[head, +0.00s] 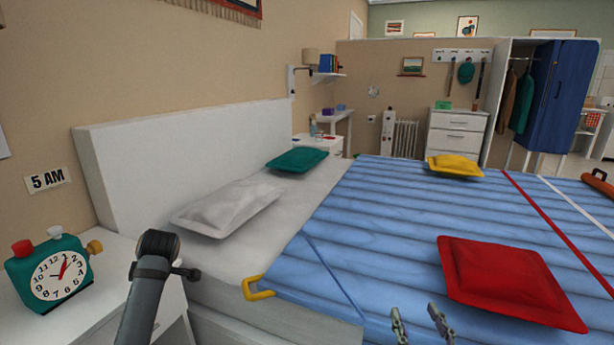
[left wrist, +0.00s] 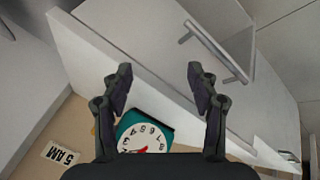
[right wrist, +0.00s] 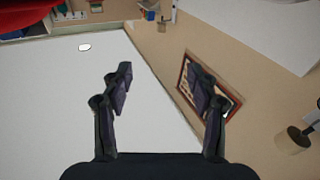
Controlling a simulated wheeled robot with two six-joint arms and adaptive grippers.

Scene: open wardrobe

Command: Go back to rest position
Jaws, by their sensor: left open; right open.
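My right gripper (head: 416,315) shows at the bottom of the head view, its two fingertips apart in front of the blue bed cover. In the right wrist view the right gripper (right wrist: 158,80) is open and empty, with a large white surface and a beige wall beyond it. My left gripper (left wrist: 159,75) is open and empty in the left wrist view, in front of white furniture with bar handles. I cannot make out its fingers in the head view.
A bed with a blue cover (head: 350,215) fills the middle, with red (head: 508,280), yellow (head: 455,166), green (head: 297,161) and white (head: 228,208) pillows. A teal alarm clock (head: 50,272) stands on a white bedside table (head: 95,310) at left. An open wardrobe (head: 500,100) is far right.

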